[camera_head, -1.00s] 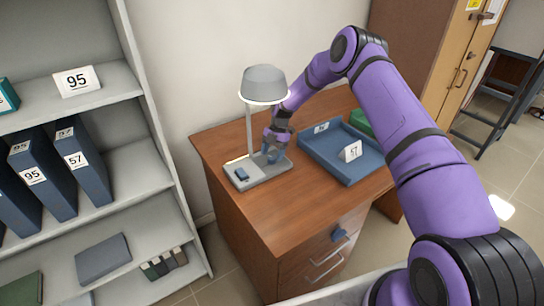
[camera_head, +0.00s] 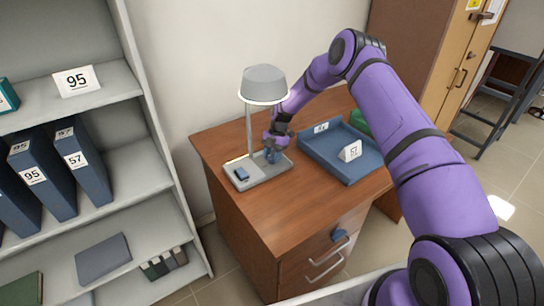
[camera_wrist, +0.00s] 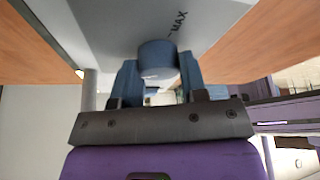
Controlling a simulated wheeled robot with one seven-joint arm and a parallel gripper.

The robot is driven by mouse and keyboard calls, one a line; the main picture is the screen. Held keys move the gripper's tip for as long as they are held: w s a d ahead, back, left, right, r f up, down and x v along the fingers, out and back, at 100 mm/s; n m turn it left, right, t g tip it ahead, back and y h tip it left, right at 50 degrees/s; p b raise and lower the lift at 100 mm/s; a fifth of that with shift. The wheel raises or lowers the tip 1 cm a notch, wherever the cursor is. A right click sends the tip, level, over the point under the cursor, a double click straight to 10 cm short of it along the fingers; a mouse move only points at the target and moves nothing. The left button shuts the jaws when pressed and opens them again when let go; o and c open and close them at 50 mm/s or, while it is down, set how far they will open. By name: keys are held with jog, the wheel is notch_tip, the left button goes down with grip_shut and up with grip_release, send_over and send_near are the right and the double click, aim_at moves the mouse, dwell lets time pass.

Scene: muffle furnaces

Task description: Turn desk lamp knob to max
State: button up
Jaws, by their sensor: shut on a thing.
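The desk lamp (camera_head: 264,86) stands on the wooden desk, with a grey shade, a thin post and a flat grey base (camera_head: 248,179). A blue switch (camera_head: 242,174) sits on the base's left part. The round blue knob (camera_wrist: 157,59) is on the base, with a "MAX" mark (camera_wrist: 177,24) beside it in the wrist view. My gripper (camera_wrist: 156,75) is shut on the knob, one blue finger on each side. In the head view my gripper (camera_head: 273,155) reaches down at the base's right part and mostly hides the knob. I cannot make out a pointer on the knob.
A blue tray (camera_head: 313,158) with a white number card (camera_head: 350,151) lies just right of the lamp. A grey shelf (camera_head: 150,168) with binders stands at the left. The front of the desk top (camera_head: 285,218) is clear.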

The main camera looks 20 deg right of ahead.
jog(key=m+t+y, duration=0.1)
jog(key=m, duration=0.3)
jog(key=shift+d, duration=0.1)
jog(key=m+t, duration=0.1)
jog(key=m, duration=0.1)
jog(key=m+t, duration=0.1)
jog(key=m, duration=0.2)
jog(key=shift+s+m+t, duration=0.1)
jog(key=shift+m+t, duration=0.2)
jog(key=m+t, duration=0.1)
jog(key=m, duration=0.1)
jog(key=m+t, duration=0.1)
jog(key=m, duration=0.2)
jog(key=shift+h, duration=0.3)
jog(key=shift+m+t+h, duration=0.4)
jog(key=shift+m, duration=1.3)
jog(key=o, duration=0.9)
